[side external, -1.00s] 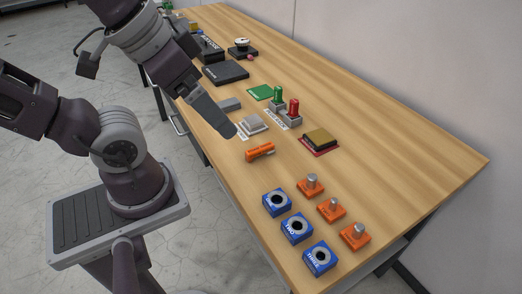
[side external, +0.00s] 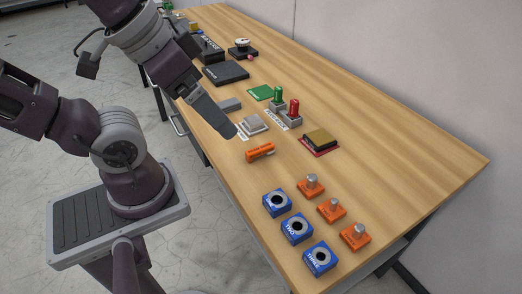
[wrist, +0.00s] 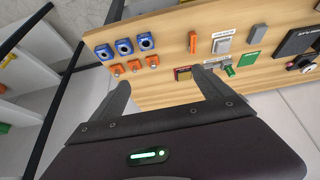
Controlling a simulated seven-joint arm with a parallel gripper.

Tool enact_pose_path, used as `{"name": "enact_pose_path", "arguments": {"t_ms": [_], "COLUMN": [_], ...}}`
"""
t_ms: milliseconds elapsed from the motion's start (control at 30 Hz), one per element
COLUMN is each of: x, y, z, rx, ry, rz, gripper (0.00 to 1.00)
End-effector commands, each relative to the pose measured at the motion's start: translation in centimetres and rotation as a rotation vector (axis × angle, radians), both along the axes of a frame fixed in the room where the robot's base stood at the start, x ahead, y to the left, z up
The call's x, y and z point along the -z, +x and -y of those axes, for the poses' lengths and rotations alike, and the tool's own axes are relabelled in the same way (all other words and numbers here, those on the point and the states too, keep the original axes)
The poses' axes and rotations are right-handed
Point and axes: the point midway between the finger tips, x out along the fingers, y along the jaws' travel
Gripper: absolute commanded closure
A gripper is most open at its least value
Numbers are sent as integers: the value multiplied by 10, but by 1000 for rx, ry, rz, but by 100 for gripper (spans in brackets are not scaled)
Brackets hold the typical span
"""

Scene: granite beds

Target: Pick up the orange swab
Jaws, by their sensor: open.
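The orange swab (side external: 260,152) lies on the wooden table near its front edge, between a light grey block and the blue blocks. It also shows in the wrist view (wrist: 193,42), beyond my fingertips. My gripper (side external: 231,132) is above the table's front edge, a little to the upper left of the swab in the side view. In the wrist view my gripper (wrist: 161,82) has its two fingers spread wide with nothing between them. The gripper and the swab are apart.
Blue ring blocks (side external: 296,228) and orange blocks with grey knobs (side external: 331,209) stand nearby. A grey block (side external: 252,123), red and green pegs (side external: 293,108) and a yellow-topped block (side external: 320,138) lie beyond. The table's right side is bare wood.

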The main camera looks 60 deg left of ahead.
Motion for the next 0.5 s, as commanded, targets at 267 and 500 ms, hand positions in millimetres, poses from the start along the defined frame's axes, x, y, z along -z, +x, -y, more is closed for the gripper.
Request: {"name": "enact_pose_path", "arguments": {"t_ms": [267,500], "x": [0,3], "y": [0,14], "z": [0,-5], "rx": [0,68], "ry": [0,58], "rz": [0,-36], "gripper": [0,0]}}
